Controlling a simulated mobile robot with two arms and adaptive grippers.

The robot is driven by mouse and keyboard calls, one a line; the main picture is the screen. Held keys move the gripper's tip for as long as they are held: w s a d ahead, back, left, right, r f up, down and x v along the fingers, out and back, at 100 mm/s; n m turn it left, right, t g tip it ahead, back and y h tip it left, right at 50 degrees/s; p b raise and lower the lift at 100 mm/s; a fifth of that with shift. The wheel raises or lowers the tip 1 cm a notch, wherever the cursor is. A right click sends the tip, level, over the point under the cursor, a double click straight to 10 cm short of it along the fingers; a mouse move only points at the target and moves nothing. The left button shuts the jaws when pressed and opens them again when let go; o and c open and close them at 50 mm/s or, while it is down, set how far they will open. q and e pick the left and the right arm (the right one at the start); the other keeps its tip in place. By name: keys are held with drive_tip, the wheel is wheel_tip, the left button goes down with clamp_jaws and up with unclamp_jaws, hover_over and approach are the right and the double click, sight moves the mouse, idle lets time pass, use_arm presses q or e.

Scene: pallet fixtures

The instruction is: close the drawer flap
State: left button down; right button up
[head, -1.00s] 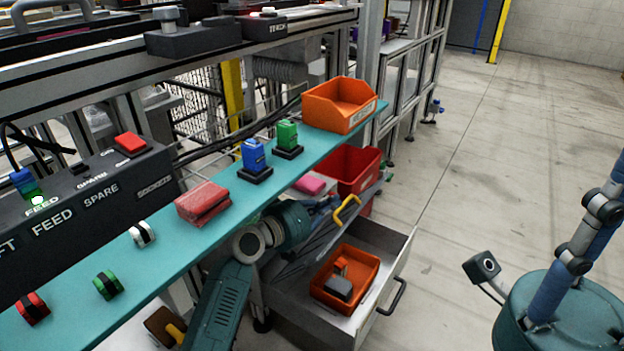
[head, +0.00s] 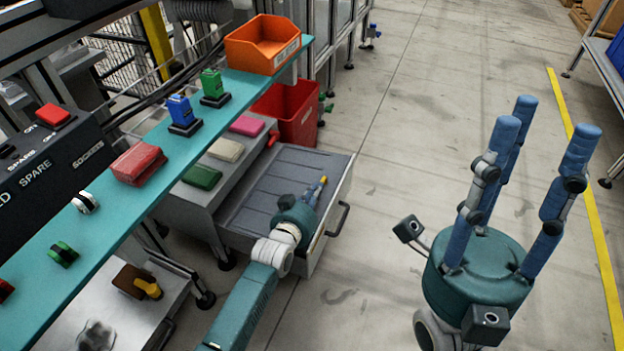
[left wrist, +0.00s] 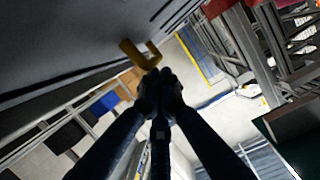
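The grey ribbed drawer flap (head: 268,187) lies down over the open drawer (head: 342,188) in the head view and covers its inside. I cannot tell whether it rests fully flat. Its yellow handle (head: 323,181) shows just beyond my left gripper (head: 312,192), whose fingers are mostly hidden behind the palm. In the left wrist view, the left fingers (left wrist: 160,82) are drawn together, with their tips at the yellow flap handle (left wrist: 133,52). I see nothing clearly gripped between them. My right gripper (head: 540,125) is open and empty, fingers spread, over the floor at right.
A teal shelf (head: 108,214) runs above the drawer unit, carrying switches, a red block and an orange bin (head: 262,45). A red bin (head: 290,112) stands behind the drawer. Green (head: 202,177) and pink (head: 247,125) blocks lie beside the flap. Floor right of the drawer is clear.

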use_arm(q)
drive_tip(key=shift+d+f, duration=0.25)
drive_tip(key=shift+f, duration=0.7)
